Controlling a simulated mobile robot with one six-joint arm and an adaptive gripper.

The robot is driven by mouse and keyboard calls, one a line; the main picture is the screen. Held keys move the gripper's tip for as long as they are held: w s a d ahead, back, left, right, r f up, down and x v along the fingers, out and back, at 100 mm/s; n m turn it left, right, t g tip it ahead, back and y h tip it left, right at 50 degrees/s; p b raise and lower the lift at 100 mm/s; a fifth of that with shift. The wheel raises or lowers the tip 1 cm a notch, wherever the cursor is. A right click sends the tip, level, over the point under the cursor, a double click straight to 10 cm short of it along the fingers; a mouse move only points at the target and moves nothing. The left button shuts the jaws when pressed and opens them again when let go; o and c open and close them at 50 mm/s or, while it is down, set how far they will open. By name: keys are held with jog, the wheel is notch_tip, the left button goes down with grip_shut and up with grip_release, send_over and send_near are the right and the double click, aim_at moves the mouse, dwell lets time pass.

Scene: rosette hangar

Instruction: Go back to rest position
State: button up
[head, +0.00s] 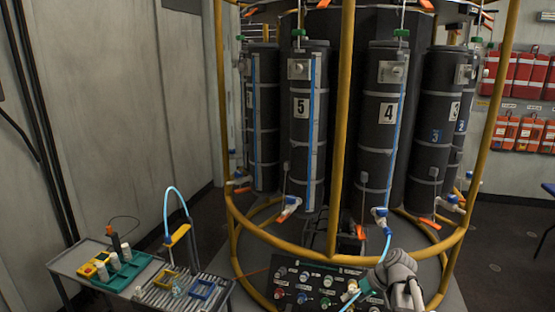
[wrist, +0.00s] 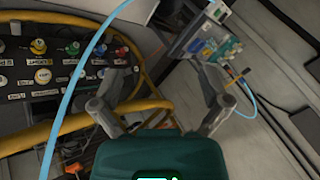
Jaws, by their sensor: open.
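My gripper (wrist: 160,78) is open in the wrist view, with its two grey fingers spread wide and nothing between them. Its teal body fills the bottom of that view. In the head view my grey arm (head: 398,272) shows at the lower right of the panel, in front of the yellow rail; the fingertips are not clear there. A light blue hose (wrist: 72,90) passes left of the fingers in the wrist view. In the head view the blue hose (head: 387,243) hangs from the valve under cylinder 4 and runs down behind or beside my arm; I cannot tell whether they touch.
A yellow cage rail (head: 300,250) surrounds the dark numbered cylinders (head: 388,130). A panel of labelled connectors (head: 320,284) sits low in front. A cart (head: 75,262) with a teal tray and a hose stand is at lower left. Dark floor (head: 500,240) is open at right.

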jog(key=s+a+m+h+p, duration=0.1)
jog(key=s+a+m+h, duration=0.1)
jog(key=s, duration=0.3)
jog(key=s+a+f+m+g+h, duration=0.1)
jog(key=s+a+m+h, duration=0.1)
jog(key=s+h, duration=0.3)
jog(key=shift+a+f+g+p, duration=0.3)
jog(key=shift+a+p, duration=0.05)
jog(key=shift+a, duration=0.45)
jog(key=shift+s, duration=0.1)
